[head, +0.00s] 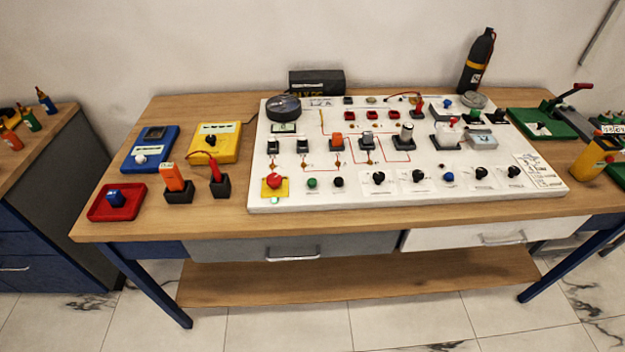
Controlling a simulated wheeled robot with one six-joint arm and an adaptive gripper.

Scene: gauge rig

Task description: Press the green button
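The green button (312,183) is a small round knob near the front left edge of the white panel (420,194). A black button (338,182) sits just to its right. A red mushroom button (274,181) on a yellow base is to its left. A small green spot (275,200) shows just below that yellow base; I cannot tell what it is. Nothing covers the green button. My gripper is not in view.
The panel lies on a wooden table (235,228) with drawers below. Left of it stand a red box (118,203), an orange device (174,182), a blue meter (150,150) and a yellow meter (212,140). A black bottle (477,62) stands behind. The floor in front is clear.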

